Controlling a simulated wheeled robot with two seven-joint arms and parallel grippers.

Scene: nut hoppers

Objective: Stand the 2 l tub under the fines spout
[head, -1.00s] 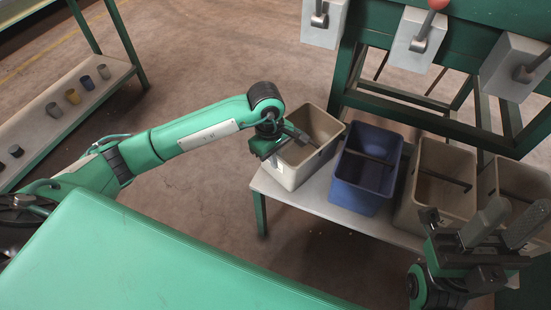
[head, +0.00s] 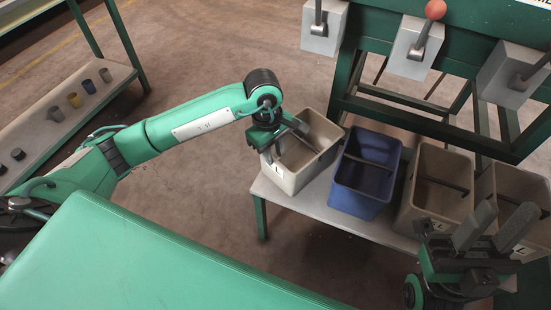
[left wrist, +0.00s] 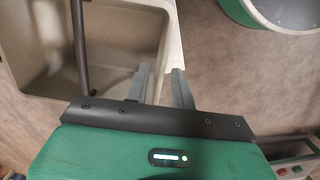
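A beige tub (head: 318,178) stands at the left end of a low bench, with a label on its near wall that I cannot fully read. It also shows in the left wrist view (left wrist: 30,98). My left gripper (head: 282,143) is at this tub's left rim. In the left wrist view its fingers (left wrist: 161,85) are apart, one on the inner side of the wall and one outside. A blue tub (head: 360,188) and two more beige tubs (head: 405,215) (head: 532,185) stand to the right. Grey spout boxes with levers (head: 324,30) (head: 412,45) (head: 508,75) hang above. My right gripper (head: 495,225) is open and empty.
The low bench (head: 320,207) carries the tubs close together, with a crossbar inside each. A green frame (head: 430,115) stands behind. A shelf (head: 50,125) with small cups is at far left. A green surface (head: 150,255) fills the near left. Floor between is clear.

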